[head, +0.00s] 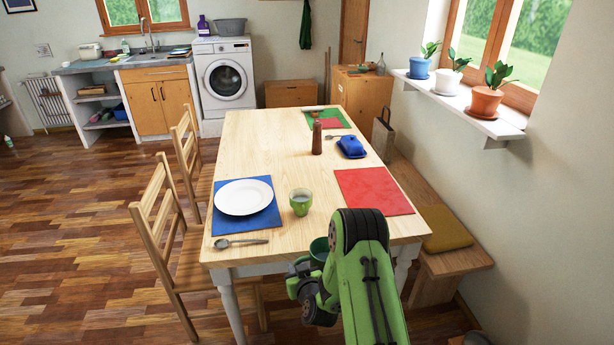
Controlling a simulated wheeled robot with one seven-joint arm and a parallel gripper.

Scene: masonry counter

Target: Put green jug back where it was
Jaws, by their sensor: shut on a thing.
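The green jug (318,247) shows as a dark green rounded vessel at the table's near edge, mostly hidden behind my arm. My gripper (304,268) is shut on it, just in front of the near edge of the wooden table (290,243). The jug's handle and base are hidden, and I cannot tell whether it touches the table. A lighter green cup (300,203) stands upright on the table beyond it, apart from my gripper.
A white plate (243,197) lies on a blue mat, with a spoon (240,243) nearby. A red mat (373,191) lies bare at right. A pepper mill (316,138) and blue butter dish (351,147) stand farther back. Chairs flank the left; a bench (455,262) flanks the right.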

